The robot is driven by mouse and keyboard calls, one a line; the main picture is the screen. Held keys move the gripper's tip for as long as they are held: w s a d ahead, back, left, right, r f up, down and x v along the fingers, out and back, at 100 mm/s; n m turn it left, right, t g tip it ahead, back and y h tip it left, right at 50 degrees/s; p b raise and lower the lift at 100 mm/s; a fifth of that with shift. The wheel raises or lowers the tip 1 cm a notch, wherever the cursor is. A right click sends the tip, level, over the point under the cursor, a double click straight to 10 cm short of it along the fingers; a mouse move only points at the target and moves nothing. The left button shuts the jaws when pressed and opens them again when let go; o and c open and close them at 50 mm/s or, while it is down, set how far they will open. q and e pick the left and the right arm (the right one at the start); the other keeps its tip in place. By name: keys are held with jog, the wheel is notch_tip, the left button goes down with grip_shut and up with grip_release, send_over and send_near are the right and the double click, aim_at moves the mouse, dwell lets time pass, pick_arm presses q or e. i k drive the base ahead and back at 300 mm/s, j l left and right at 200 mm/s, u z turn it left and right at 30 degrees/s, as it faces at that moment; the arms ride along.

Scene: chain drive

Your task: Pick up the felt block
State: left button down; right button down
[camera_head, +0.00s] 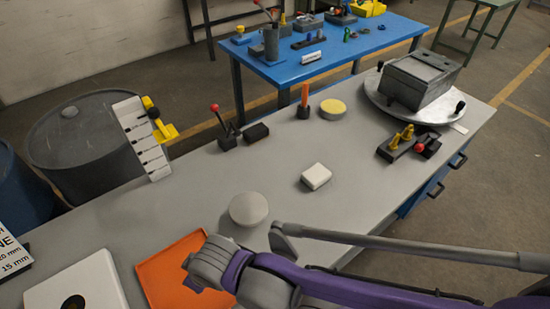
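A small off-white block (316,176), which looks like the felt block, lies flat on the grey workbench (215,190), right of its middle. Nothing touches it. One of my arms, purple and grey, crosses the lower right of the view, below the block and apart from it. Its grey joint hangs over the orange tray. I can make out no gripper fingers on it. My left gripper is not in view, and no fingers of my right gripper show.
A pale round disc (248,209) lies left of the block. The orange tray (160,270) is front left. Bench around the block is clear.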

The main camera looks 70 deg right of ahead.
aim_at(315, 178)
jog(key=z, duration=0.5)
jog(key=l+z, duration=0.2)
jog(key=z, duration=0.3)
jog(key=k+l+z, duration=0.1)
jog(key=z, duration=0.35)
jog(key=l+z, duration=0.1)
jog(key=z, duration=0.4)
jog(key=l+z, duration=0.1)
jog(key=z, duration=0.4)
